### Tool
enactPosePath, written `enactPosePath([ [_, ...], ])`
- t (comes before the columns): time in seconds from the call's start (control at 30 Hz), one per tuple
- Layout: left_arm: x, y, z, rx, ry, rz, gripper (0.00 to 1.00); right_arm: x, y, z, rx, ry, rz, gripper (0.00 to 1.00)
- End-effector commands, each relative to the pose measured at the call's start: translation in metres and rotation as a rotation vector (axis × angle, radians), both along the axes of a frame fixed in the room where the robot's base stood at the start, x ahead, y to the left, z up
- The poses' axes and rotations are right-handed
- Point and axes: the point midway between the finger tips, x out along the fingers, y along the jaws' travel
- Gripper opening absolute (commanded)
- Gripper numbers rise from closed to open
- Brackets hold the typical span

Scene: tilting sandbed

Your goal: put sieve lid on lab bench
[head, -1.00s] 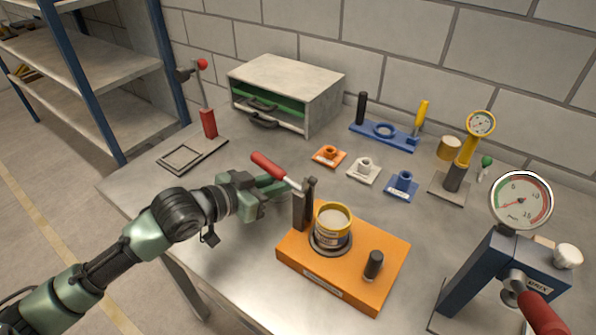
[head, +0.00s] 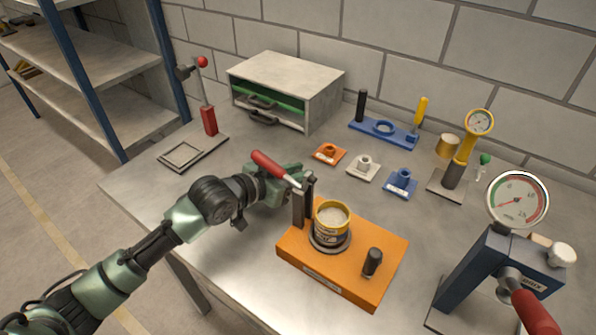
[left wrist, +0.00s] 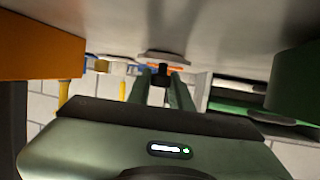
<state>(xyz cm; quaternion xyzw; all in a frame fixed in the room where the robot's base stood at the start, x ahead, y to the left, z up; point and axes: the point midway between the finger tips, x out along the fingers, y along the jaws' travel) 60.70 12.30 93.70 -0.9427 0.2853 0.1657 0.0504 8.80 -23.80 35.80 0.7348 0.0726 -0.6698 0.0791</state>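The sieve lid looks like a flat grey disc (left wrist: 163,57) with a black knob. In the left wrist view, which is upside down, it is close to the bench surface; I cannot tell if it touches. My left gripper (left wrist: 160,78) has its two green fingers against the knob's sides. In the head view the left gripper (head: 290,184) is behind the dark post and red handle of the orange fixture, and the lid is hidden there. The lab bench (head: 235,262) is a grey metal top. My right gripper is out of view.
The orange fixture (head: 300,262) holds a yellow-rimmed cup (head: 332,215) in front of my gripper. Orange (head: 328,154), white (head: 363,168) and blue (head: 402,183) pads lie behind it. A drawer cabinet (head: 285,80) stands at the back. The bench's left front is clear.

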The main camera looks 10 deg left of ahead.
Motion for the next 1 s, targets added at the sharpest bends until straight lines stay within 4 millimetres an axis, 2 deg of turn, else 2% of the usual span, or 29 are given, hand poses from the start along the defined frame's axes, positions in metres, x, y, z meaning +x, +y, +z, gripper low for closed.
enactPosePath([
  [0.03, 0.000, 0.000, -0.001, 0.001, 0.002, 0.000, 0.34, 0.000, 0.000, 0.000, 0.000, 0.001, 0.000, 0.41],
  [0.07, 0.000, 0.000, -0.001, 0.001, 0.002, 0.000, 0.42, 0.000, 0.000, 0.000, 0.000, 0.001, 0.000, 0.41],
  [0.47, -0.002, 0.002, 0.003, 0.002, 0.001, 0.000, 0.42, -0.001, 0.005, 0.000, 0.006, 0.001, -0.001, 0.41],
  [0.57, -0.012, 0.009, 0.006, 0.003, 0.002, 0.001, 0.42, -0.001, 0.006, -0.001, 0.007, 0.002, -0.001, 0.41],
  [0.8, -0.053, 0.035, 0.023, 0.006, 0.002, -0.001, 0.42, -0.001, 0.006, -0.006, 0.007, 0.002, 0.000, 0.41],
  [1.0, -0.081, 0.055, 0.035, 0.004, 0.003, 0.002, 0.42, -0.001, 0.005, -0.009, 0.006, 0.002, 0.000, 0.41],
])
